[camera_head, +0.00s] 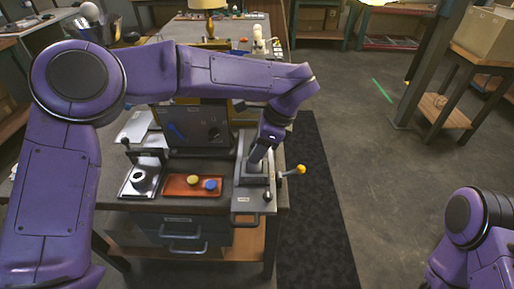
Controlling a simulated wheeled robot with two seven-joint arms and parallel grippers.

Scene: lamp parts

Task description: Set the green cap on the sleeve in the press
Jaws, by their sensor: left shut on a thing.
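My left gripper (257,162) points down over the grey press (254,195) at the right end of the bench. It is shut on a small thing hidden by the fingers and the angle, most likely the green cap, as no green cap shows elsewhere. The sleeve in the press cannot be made out behind the gripper.
An orange tray (178,191) left of the press holds a yellow cap (193,180) and a blue cap (210,184). A black-and-metal fixture (143,180) stands left of the tray. A grey box machine (203,128) stands behind.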

